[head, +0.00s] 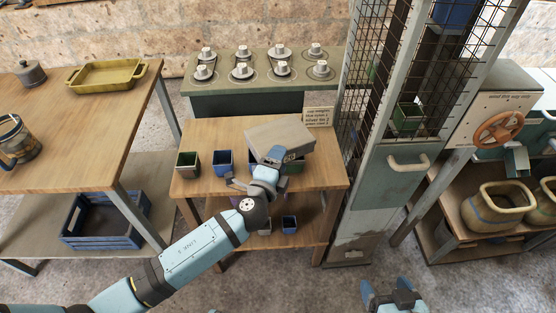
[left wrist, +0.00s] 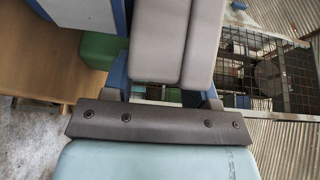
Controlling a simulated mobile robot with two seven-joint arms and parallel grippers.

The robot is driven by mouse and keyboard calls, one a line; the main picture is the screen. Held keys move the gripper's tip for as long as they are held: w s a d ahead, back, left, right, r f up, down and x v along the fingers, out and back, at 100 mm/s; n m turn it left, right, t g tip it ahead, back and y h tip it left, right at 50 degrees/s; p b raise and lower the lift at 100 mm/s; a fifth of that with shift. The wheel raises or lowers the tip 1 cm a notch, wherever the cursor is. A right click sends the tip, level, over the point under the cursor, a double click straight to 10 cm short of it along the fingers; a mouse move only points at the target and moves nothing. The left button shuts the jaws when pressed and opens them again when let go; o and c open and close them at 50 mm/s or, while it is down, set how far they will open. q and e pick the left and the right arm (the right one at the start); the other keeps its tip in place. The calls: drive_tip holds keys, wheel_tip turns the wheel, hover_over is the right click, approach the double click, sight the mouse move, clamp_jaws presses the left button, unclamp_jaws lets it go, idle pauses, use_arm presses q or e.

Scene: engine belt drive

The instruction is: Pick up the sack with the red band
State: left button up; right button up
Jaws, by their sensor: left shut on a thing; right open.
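I cannot make out a sack with a red band in either view. My left gripper (head: 268,172) is over the small wooden table and is shut on a grey block (head: 280,137), which lies above a green bin (head: 294,167). In the left wrist view the grey block (left wrist: 160,40) fills the space in front of my left gripper (left wrist: 165,92); the exact grip is partly hidden. My right gripper (head: 390,292) is open and empty at the bottom edge, its blue fingers apart.
Green (head: 188,165) and blue (head: 223,164) bins stand on the small table (head: 195,135), beside a small sign (head: 318,117). A mesh cabinet (head: 385,190) stands close on the right. Bulging tan containers (head: 495,207) stand on a shelf further right. A yellow tray (head: 107,76) is at the left.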

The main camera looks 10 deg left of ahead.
use_arm(q)
drive_tip(key=o, duration=1.2)
drive_tip(key=shift+f, duration=0.1)
drive_tip(key=shift+c, duration=0.2)
